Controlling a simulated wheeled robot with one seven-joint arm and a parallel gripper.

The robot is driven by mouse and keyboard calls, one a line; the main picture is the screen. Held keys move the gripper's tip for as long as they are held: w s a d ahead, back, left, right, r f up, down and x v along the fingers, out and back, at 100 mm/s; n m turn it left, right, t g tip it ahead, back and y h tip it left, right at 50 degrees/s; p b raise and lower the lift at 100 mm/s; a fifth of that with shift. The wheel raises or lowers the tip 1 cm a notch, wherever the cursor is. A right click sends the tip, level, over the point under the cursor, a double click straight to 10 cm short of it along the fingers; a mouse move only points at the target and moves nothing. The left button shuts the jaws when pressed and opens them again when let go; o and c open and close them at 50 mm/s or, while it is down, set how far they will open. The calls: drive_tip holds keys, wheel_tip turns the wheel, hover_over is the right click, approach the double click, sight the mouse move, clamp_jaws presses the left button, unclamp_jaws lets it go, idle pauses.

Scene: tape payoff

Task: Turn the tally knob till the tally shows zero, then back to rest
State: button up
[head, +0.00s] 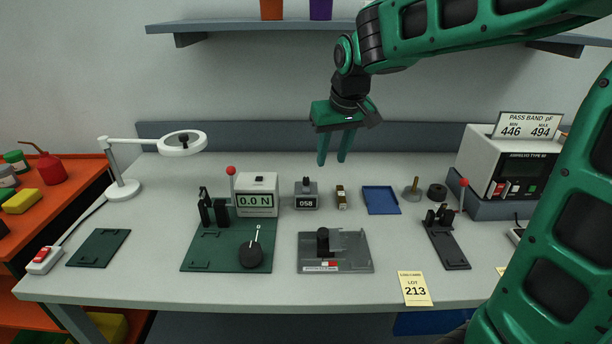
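The tally (307,195) is a small grey box on the bench, just right of the force readout. Its display reads 058. A dark knob (306,180) shows on its top; its exact shape is too small to tell. My gripper (334,162) hangs above the back of the bench, up and to the right of the tally. Its two green fingers point down and stand apart with nothing between them. It touches nothing.
A force readout (257,196) showing 0.0 N stands left of the tally, with a red-knobbed lever beside it. A small brass-and-black block (341,197) and a blue tray (381,200) lie to the right. A grey fixture (348,252) sits in front.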

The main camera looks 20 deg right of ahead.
sight(306, 178)
drive_tip(key=w+a, duration=0.4)
drive_tip(key=shift+n+t, duration=0.3)
drive_tip(key=shift+n, duration=0.1)
drive_tip(key=x, duration=1)
drive_tip(key=shift+s+f, duration=0.1)
drive_tip(key=shift+s, duration=0.25)
drive_tip(key=shift+c, duration=0.6)
clamp_jaws()
